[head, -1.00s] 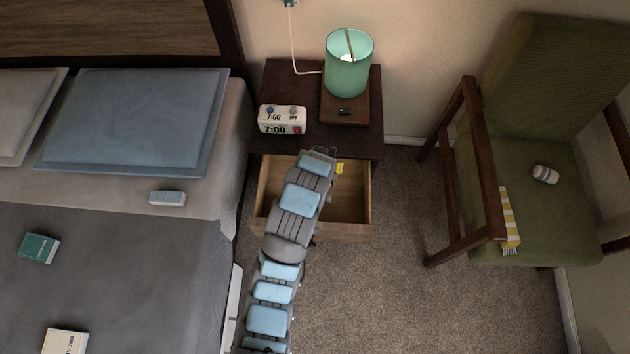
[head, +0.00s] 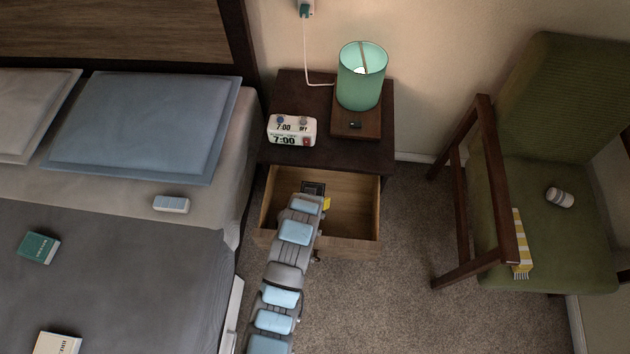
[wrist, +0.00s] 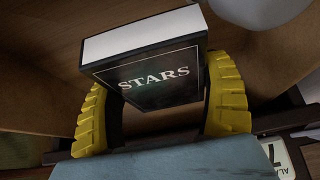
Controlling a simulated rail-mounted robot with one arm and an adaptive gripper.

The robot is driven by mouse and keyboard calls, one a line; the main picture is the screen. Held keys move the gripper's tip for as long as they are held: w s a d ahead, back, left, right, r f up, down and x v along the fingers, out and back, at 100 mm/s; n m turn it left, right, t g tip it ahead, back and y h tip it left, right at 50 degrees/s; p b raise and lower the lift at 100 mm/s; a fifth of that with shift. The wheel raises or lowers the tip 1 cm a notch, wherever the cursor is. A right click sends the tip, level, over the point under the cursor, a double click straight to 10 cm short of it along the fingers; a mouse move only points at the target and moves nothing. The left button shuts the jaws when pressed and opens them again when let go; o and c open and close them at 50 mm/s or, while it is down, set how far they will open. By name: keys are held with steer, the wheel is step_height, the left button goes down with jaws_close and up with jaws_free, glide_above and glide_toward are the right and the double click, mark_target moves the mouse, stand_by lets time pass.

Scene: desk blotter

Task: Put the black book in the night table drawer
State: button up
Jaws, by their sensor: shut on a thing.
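The black book (wrist: 160,82), with pale page edges and the word STARS on its cover, is between the two yellow fingers of my gripper (wrist: 163,98) in the wrist view. My gripper is shut on it. In the head view my gripper (head: 316,196) is over the left part of the open drawer (head: 352,205) of the night table (head: 335,158). One yellow finger shows there; the book is mostly hidden or hard to make out. I cannot tell whether it touches the drawer floor. The right part of the drawer looks empty.
An alarm clock (head: 292,130) and a green lamp (head: 361,78) on a wooden block stand on the night table. The bed (head: 170,260) is close on the left. A green armchair (head: 545,235) is on the right, with carpet between.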

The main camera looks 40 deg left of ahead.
steer(key=w+a, duration=0.2)
steer(key=w, duration=0.1)
steer(key=shift+f, duration=0.1)
steer(key=shift+w+a+b, duration=0.35)
steer(key=shift+w+a, duration=0.25)
steer(key=shift+w, duration=0.25)
steer(key=shift+w+a+b, duration=0.35)
steer(key=shift+w+a, duration=0.25)
steer(key=shift+w, duration=0.2)
steer(key=shift+w+a+f, duration=0.2)
steer(key=shift+f, duration=0.1)
steer(key=shift+f+b, duration=0.35)
steer(key=shift+s+d, duration=0.1)
steer(key=shift+s, duration=0.05)
steer(key=shift+f, duration=0.35)
steer(key=shift+f, duration=0.25)
